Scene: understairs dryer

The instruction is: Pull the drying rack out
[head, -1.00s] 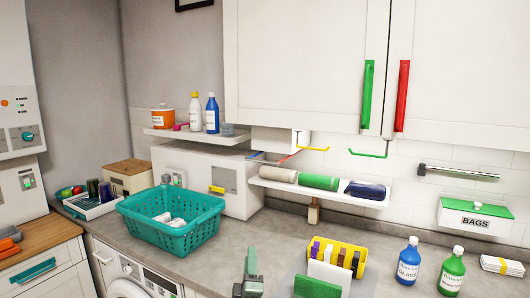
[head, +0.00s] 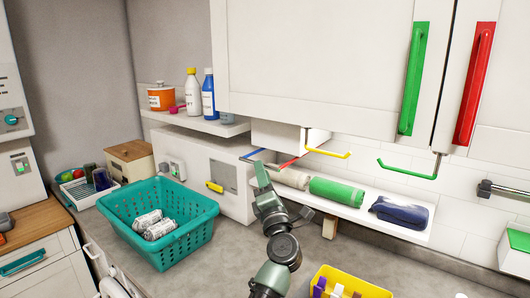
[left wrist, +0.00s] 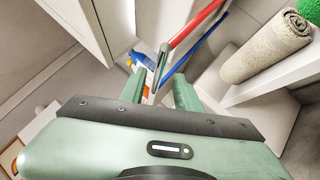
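Under the wall cabinet, a blue bar (head: 254,154) and a red bar (head: 289,163) stick out, with a yellow hooked bar (head: 327,153) and a green hooked bar (head: 408,171) farther right. I cannot tell for sure which of these is the drying rack. My left gripper (head: 263,176) is raised just below the blue and red bars. In the left wrist view its two fingers (left wrist: 160,88) are apart and nothing is held. The red bar (left wrist: 196,25) with a grey end and the blue bar (left wrist: 205,38) lie ahead of the fingertips. My right gripper is out of view.
A low shelf with rolled towels (head: 337,192) is right of my left gripper. A teal basket (head: 160,240) stands on the counter at left, before a white box (head: 205,165). A yellow bin (head: 350,280) is at bottom. The cabinet (head: 300,65) hangs overhead.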

